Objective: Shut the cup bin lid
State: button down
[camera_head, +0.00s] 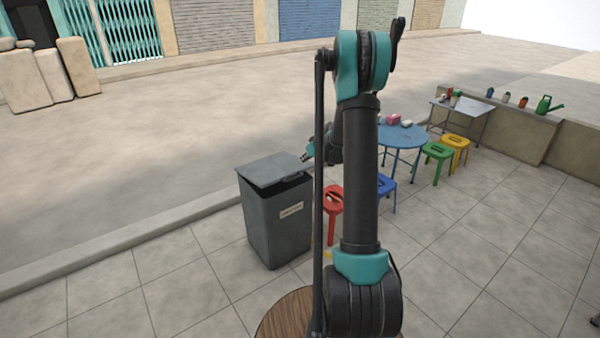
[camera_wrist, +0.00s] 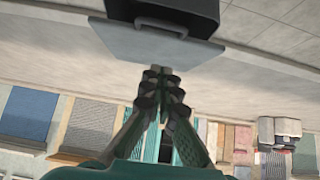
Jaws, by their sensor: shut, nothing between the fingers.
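The cup bin (camera_head: 272,225) is a dark grey, upright bin with a small label on its front, standing on the paving left of my arm. Its grey lid (camera_head: 268,169) lies over the top at a slight tilt, with a dark gap under its near right edge. In the wrist view, which looks upside down, the lid (camera_wrist: 150,42) shows with a raised handle (camera_wrist: 165,25), and the dark bin (camera_wrist: 190,10) is behind it. My gripper (camera_head: 306,157) is beside the lid's right edge. Its fingers (camera_wrist: 162,75) are together and empty, close to the lid; contact cannot be told.
A red stool (camera_head: 333,200) stands just right of the bin. A blue round table (camera_head: 402,135) with blue, green and yellow stools is farther right. A wooden round top (camera_head: 288,312) is in front. A kerb (camera_head: 120,240) runs behind the bin.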

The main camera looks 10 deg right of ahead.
jog(key=shift+s+d+f+x, duration=0.2)
jog(key=shift+s+f+x, duration=0.15)
jog(key=shift+x, duration=1.8)
jog(key=shift+s+d+f+x, duration=0.15)
jog(key=shift+s+f+x, duration=0.15)
jog(key=shift+x, duration=1.85)
jog(key=shift+s+d+f+x, duration=0.2)
jog(key=shift+s+f+x, duration=0.15)
jog(key=shift+x, duration=1.8)
